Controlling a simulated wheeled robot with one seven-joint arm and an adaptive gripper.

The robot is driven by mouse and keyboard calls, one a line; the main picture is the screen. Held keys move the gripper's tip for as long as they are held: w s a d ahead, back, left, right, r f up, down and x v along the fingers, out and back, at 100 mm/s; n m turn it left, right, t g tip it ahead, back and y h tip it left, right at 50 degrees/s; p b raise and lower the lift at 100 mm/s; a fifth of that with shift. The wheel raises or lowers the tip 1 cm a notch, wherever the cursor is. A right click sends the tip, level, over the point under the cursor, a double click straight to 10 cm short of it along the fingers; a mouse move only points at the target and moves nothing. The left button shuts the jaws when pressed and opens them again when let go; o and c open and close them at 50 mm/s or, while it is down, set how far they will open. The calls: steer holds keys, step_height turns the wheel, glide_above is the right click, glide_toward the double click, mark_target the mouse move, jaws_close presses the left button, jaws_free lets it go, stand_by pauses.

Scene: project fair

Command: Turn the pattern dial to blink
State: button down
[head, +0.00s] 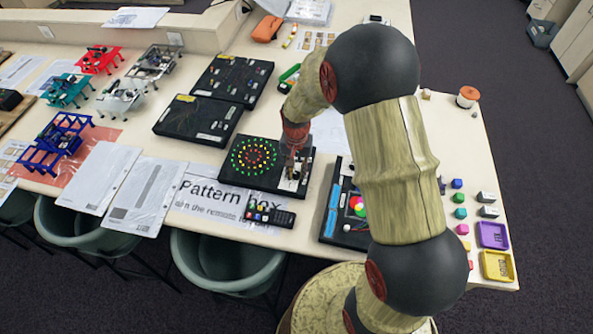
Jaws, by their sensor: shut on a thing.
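The pattern box (223,176) is a black board lying flat on the table, with rings of green, yellow and red lights lit on its left part. A sheet printed "Pattern box" (192,202) lies in front of it. My gripper (290,172) reaches down onto the right part of the box, over a pale panel. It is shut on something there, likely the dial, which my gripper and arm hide. The dial's pointer and its labels cannot be read.
A black remote (270,216) lies in front of the box. A black board with a colour wheel (331,225) is to the right, partly behind my arm. Other black boards (232,81) stand behind. Small blocks and purple and yellow trays (492,236) are at the right edge.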

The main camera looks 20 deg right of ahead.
mark_target(299, 183)
steer(key=c, duration=1.6)
jaws_free()
steer(key=shift+o, duration=0.2)
step_height(299, 183, up, 12)
steer(key=s+a+r+n+t+b, duration=0.2)
steer(key=s+r+n+b, duration=0.1)
steer(key=s, duration=0.8)
steer(key=s+a+r+n+t+b, duration=0.3)
steer(key=s+r+b, duration=0.2)
steer(key=s+r, duration=0.3)
steer(key=s, duration=0.2)
steer(key=shift+s+a+r+n+t, duration=0.15)
steer(key=shift+s+a+n+t, duration=0.15)
steer(key=shift+s+n, duration=0.1)
